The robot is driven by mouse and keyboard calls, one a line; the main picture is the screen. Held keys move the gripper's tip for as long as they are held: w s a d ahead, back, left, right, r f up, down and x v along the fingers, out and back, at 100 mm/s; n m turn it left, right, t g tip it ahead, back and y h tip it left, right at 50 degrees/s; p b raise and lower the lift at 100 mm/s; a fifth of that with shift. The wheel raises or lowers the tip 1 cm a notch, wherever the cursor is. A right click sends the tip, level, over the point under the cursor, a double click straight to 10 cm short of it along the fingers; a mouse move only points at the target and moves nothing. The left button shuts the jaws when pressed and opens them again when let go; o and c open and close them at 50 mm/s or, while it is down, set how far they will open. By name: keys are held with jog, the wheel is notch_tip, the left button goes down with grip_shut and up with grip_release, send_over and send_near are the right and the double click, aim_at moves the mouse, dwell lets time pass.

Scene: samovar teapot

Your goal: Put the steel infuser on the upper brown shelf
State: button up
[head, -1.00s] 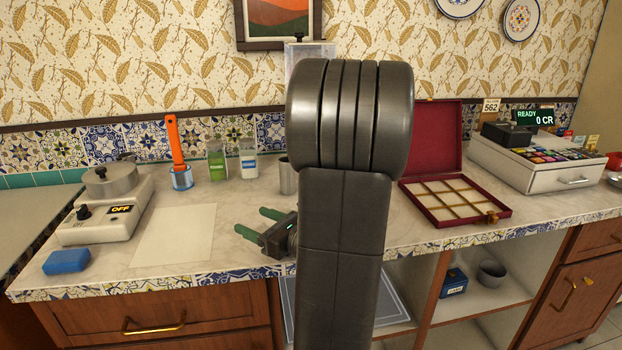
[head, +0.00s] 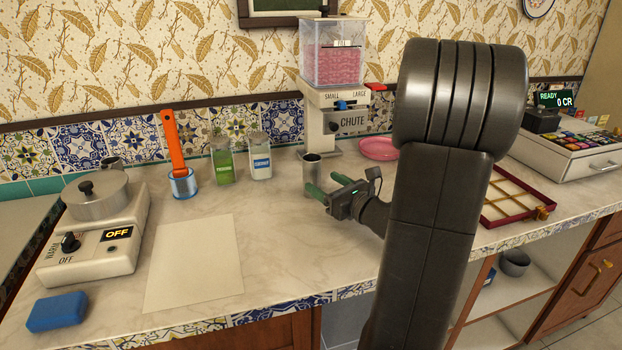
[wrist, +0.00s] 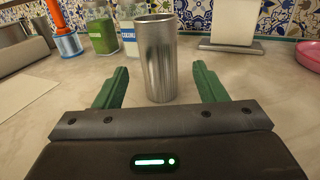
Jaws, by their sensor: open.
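A plain steel cylinder (head: 312,168), which looks like the steel infuser, stands upright on the marble counter; the wrist view shows it too (wrist: 158,50). My gripper (head: 325,186) is open, low over the counter and facing the cylinder. In the wrist view its green fingers lie on the left and right of the cylinder, with a gap on each side. How deep the cylinder sits between them is hard to tell. No upper brown shelf can be made out for certain; an open cupboard shelf (head: 490,332) shows below the counter, partly behind my arm.
Green and white-labelled jars (head: 260,157) and an orange-handled tool in a blue-rimmed tin (head: 183,186) stand behind left. A dispenser (head: 332,118) and a pink plate (head: 379,148) are behind. A warmer (head: 92,250), blue sponge (head: 57,312) and paper sheet (head: 195,262) lie left.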

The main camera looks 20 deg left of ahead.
aim_at(308, 173)
jog(key=shift+x, duration=3.6)
jog(key=c, duration=1.2)
jog(key=shift+o, duration=0.2)
